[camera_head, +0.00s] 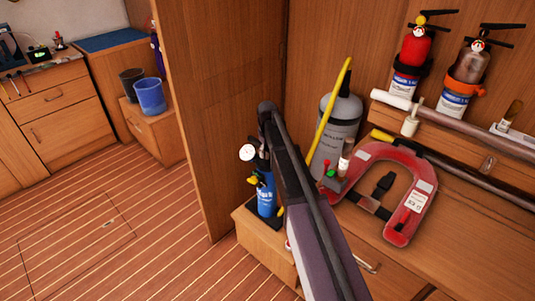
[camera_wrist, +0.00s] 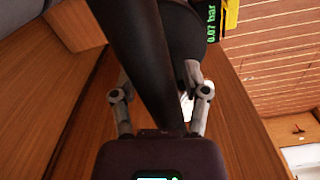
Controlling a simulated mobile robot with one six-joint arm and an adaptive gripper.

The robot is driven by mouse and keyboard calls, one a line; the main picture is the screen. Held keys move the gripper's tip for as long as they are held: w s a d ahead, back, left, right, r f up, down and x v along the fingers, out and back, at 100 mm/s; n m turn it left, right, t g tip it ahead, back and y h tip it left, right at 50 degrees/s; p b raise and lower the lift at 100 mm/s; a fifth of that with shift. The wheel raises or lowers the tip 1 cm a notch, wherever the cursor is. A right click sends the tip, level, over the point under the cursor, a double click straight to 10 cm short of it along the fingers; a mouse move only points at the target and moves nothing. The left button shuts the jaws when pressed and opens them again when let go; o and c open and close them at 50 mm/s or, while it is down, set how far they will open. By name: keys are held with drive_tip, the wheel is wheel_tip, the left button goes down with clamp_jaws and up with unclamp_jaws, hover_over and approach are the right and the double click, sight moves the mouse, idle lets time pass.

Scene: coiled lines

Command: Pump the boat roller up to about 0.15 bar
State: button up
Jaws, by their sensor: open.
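A green readout (camera_wrist: 211,25) shows 0.07 bar in the wrist view. It sits on a black part beside a yellow piece (camera_wrist: 232,14). My gripper (camera_wrist: 156,74) is open, with its fingers on either side of a thick dark bar. I cannot tell whether they touch it, or whether the bar is part of my arm. In the head view a dark arm-like bar crosses the middle and hides what lies behind it; my fingertips cannot be made out there.
A grey cylinder (camera_head: 338,120), a yellow tube (camera_head: 329,110) and a red horseshoe buoy (camera_head: 412,165) are at right. Fire extinguishers (camera_head: 416,47) hang above. The striped floor (camera_head: 100,215) at left is clear.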

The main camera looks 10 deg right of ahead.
clamp_jaws()
wheel_tip(320, 180, up, 20)
drive_tip(key=p, duration=2)
drive_tip(key=shift+r, duration=0.15)
unclamp_jaws()
